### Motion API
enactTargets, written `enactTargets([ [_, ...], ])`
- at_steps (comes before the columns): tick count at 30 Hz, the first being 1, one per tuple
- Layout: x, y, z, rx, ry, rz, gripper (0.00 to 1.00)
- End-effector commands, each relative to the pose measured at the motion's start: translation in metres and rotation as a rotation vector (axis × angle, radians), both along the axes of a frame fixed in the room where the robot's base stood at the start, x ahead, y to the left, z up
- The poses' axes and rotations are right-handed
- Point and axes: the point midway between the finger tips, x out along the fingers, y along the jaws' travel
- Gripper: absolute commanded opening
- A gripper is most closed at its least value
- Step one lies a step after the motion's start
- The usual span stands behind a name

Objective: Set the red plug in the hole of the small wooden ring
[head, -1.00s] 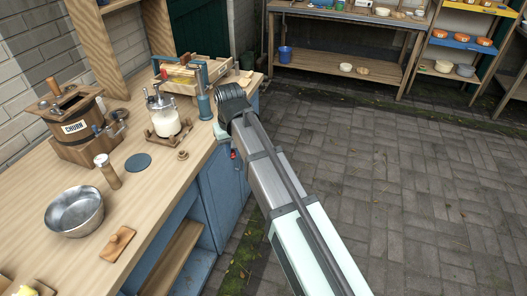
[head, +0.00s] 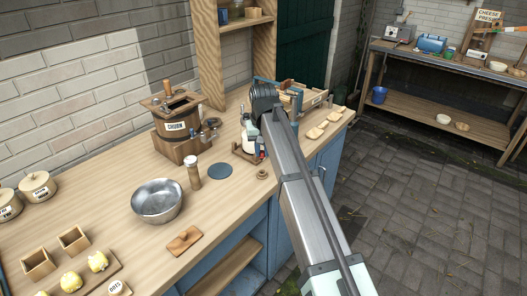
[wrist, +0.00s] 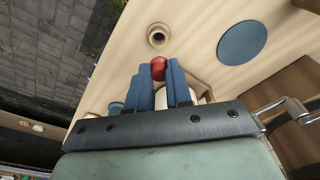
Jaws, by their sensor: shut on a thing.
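My gripper (wrist: 160,74) is shut on the red plug (wrist: 158,68), which sticks out between the blue fingertips in the wrist view. In the head view a small bit of the red plug (head: 262,155) shows below my gripper; the arm hides most of the fingers. The small wooden ring (wrist: 157,35) lies on the wooden worktop, just beyond the plug in the wrist view, and its dark hole looks empty. In the head view the ring (head: 262,175) is just below the plug in the picture. The plug and ring look apart; the height between them is hard to tell.
A flat blue disc (head: 220,171) lies left of the ring, with a wooden cylinder (head: 193,174) and metal bowl (head: 157,201) beyond. The churn (head: 178,128) stands behind. A jar apparatus (head: 243,145) is close by my gripper. The worktop's front edge is near the ring.

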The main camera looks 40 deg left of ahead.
Motion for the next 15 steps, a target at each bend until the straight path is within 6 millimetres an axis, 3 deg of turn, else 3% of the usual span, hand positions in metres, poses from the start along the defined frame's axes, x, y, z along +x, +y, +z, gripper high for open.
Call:
enactTargets([
  [15,0.0,-0.001,-0.03,-0.001,-0.001,0.0,0.0],
])
